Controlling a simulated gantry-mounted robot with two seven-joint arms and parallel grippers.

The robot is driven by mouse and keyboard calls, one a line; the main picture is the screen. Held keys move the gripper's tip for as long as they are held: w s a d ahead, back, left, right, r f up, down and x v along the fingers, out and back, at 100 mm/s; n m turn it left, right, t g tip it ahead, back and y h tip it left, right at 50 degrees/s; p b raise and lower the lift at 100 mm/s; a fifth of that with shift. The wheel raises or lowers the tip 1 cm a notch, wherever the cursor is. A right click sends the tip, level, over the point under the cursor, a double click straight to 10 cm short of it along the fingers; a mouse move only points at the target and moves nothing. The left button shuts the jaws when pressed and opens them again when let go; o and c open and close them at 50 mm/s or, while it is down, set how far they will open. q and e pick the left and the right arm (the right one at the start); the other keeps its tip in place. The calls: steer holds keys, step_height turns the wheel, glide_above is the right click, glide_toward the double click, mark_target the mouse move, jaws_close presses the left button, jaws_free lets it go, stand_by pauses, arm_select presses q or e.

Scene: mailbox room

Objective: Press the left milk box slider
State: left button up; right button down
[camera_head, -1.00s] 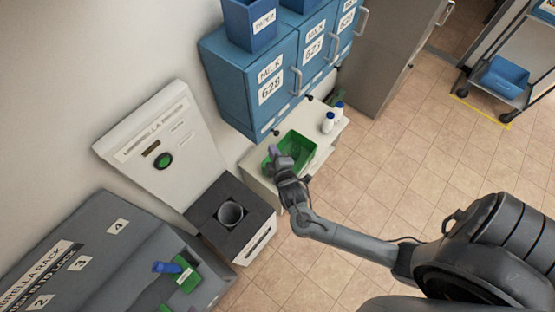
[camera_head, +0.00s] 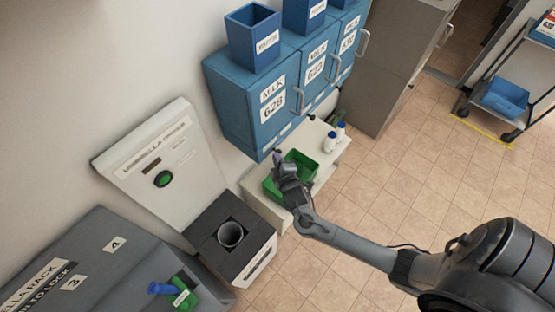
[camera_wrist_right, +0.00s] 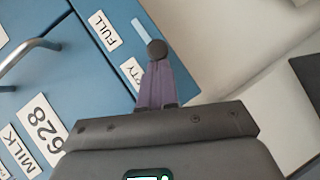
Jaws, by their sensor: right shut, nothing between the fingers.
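The left milk box (camera_head: 235,105) is blue, labelled MILK 628, and fixed to the wall; it also shows in the right wrist view (camera_wrist_right: 75,75). In that view its slider has a round black knob (camera_wrist_right: 157,49) beside a pale slot (camera_wrist_right: 140,29), with a FULL label and a partly covered second label ending in "TY". My right gripper (camera_head: 277,156) is shut and empty by the box's lower edge. In the wrist view its purple fingers (camera_wrist_right: 156,70) overlap the knob's lower side; I cannot tell if they touch. My left gripper is not in view.
Two more blue milk boxes (camera_head: 318,70) adjoin on the right. Below them a pale low cabinet (camera_head: 262,207) holds a green crate (camera_head: 300,165) and white bottles (camera_head: 335,137). Tiled floor is open at right.

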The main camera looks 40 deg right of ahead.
steer(key=d+p, duration=0.2)
steer(key=d, duration=0.4)
steer(key=shift+w+d, duration=0.2)
steer(key=shift+w, duration=0.15)
steer(key=w+a+p+v, duration=0.1)
steer(key=p+v, duration=0.3)
steer(key=v, duration=0.9)
steer(key=shift+w+a+r, duration=0.25)
steer(key=shift+a+r, duration=0.1)
steer(key=shift+a, duration=0.3)
